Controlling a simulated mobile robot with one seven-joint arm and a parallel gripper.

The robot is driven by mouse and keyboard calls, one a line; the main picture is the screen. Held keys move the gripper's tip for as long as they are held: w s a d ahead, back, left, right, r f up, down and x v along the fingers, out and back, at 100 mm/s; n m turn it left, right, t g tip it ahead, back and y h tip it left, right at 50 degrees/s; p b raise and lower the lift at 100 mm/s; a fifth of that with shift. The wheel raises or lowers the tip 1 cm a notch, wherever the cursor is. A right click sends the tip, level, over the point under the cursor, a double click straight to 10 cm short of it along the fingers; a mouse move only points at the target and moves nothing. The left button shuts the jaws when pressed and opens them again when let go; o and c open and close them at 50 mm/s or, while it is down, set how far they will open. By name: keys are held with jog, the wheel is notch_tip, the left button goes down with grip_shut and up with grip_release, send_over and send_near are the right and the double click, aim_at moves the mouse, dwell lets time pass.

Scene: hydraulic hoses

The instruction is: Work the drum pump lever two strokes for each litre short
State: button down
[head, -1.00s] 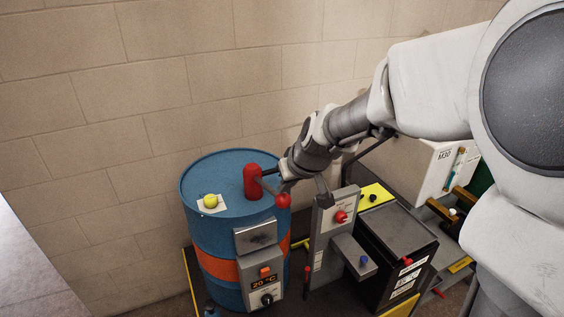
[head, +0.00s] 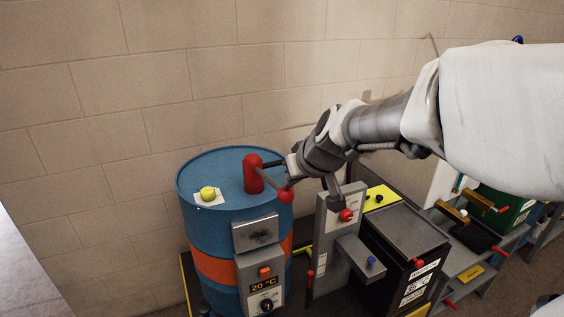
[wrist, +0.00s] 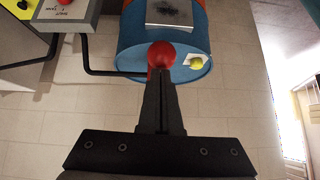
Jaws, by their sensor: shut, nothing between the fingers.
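The blue drum (head: 212,227) with an orange band stands by the wall. On its lid is the red drum pump (head: 253,176); its lever ends in a red ball knob (head: 285,196), seen also in the wrist view (wrist: 162,54). My gripper (head: 291,176) is shut and empty, its fingertips at the knob. In the wrist view the shut fingers (wrist: 162,76) point straight at the knob and overlap its lower edge; I cannot tell whether they touch. The knob hides most of the pump there.
A yellow ball (head: 207,193) sits on a white pad on the lid. A control box (head: 262,284) on the drum reads 20 °C. A grey post with a red knob (head: 346,215) and a black cabinet (head: 404,250) stand close right. A black pipe (wrist: 100,72) runs beside the pump.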

aim_at(290, 201)
jog(key=shift+t+y, duration=0.3)
jog(key=shift+t, duration=0.4)
jog(key=shift+s+d+f+b, duration=0.15)
jog(key=shift+f+b, duration=0.55)
jog(key=shift+b, duration=1.05)
jog(key=shift+s+f+b, duration=0.2)
jog(key=shift+f+b, duration=0.55)
jog(key=shift+b, duration=1)
jog(key=shift+s+d+f+b, duration=0.15)
jog(key=shift+f+b, duration=0.55)
jog(key=shift+b, duration=1.05)
notch_tip(290, 201, down, 10)
jog(key=t+b, duration=0.1)
jog(key=b, duration=1.5)
jog(key=shift+s, duration=0.2)
jog(key=shift+f, duration=0.1)
